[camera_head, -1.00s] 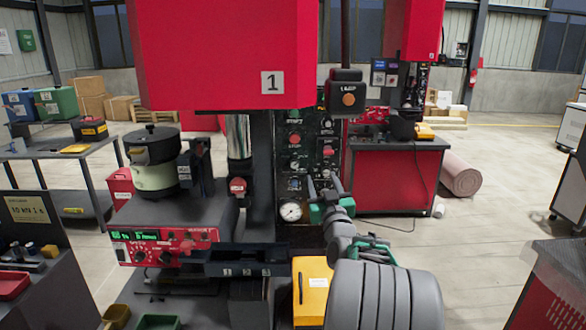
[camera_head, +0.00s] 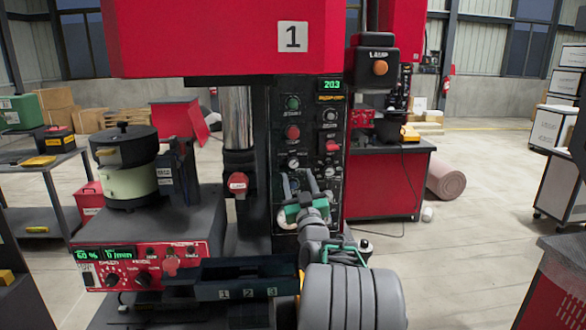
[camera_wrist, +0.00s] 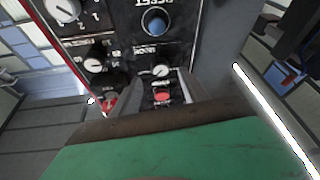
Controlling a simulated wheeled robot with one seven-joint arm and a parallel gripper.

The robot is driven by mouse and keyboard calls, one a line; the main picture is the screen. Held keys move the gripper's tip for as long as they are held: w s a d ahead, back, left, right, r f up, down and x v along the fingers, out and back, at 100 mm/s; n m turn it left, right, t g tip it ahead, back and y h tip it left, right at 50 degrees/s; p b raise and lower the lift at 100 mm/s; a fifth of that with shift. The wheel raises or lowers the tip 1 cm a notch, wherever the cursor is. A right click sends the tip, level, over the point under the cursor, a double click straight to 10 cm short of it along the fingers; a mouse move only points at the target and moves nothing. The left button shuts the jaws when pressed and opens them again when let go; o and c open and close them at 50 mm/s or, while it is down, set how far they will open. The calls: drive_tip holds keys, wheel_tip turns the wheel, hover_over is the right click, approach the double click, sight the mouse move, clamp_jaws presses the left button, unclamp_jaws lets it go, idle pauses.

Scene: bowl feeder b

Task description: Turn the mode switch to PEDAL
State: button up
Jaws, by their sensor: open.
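The black control panel (camera_head: 311,130) on the red press carries several knobs and buttons. A small white-faced knob (camera_wrist: 160,71) under a small label, possibly the mode switch, shows in the wrist view just beyond my fingertips. The label is too blurred to read surely, and no PEDAL mark is legible. My gripper (camera_head: 299,178) is open before the lower panel, with its fingers pointing at it; in the wrist view, its fingers (camera_wrist: 160,88) stand apart with nothing held. A red button (camera_wrist: 162,97) shows between them. Contact with the panel cannot be told.
A blue button (camera_wrist: 156,22) and a dark-based knob (camera_wrist: 94,65) sit near my fingers. In the head view, a black tray (camera_head: 240,280) marked 1, 2, 3 and a red feeder controller (camera_head: 150,262) lie left of my arm. A lamp box (camera_head: 374,62) juts out at upper right.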

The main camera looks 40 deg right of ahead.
sight(294, 165)
drive_tip(key=p+x, duration=0.1)
drive_tip(key=x, duration=0.4)
drive_tip(key=shift+c, duration=0.3)
clamp_jaws()
